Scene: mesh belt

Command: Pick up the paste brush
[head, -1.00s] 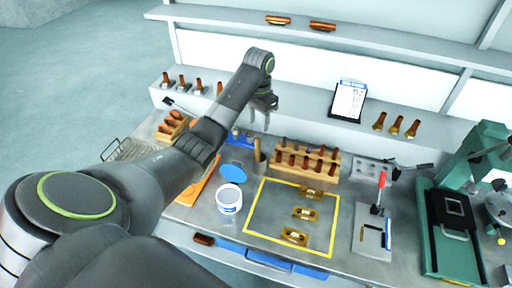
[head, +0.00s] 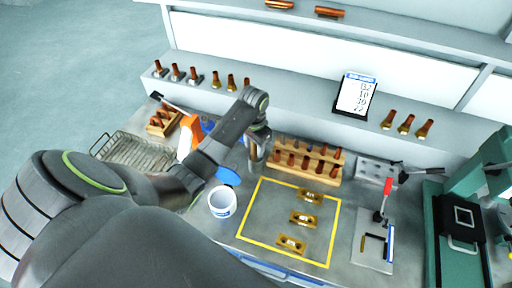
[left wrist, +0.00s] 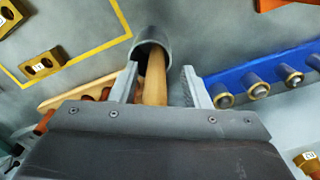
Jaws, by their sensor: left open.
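The paste brush shows in the left wrist view as a pale wooden handle (left wrist: 154,82) standing in a round grey cup (left wrist: 143,50). My left gripper (left wrist: 160,84) is open, with one finger on each side of the handle. A gap shows between the handle and the right finger; the left finger is closer, and I cannot tell if it touches. In the head view my left gripper (head: 258,146) is over the cup's spot, left of the wooden rack, and hides most of the brush. The brush's bristles are hidden in the cup. My right gripper is not in view.
A wooden rack (head: 306,174) with several brown-handled tools stands just right of the gripper. A white tub (head: 222,203) is in front. A yellow-outlined area (head: 262,222) holds three brass blocks. A wire basket (head: 140,152) is at the left. A blue rack (left wrist: 240,80) lies close by.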

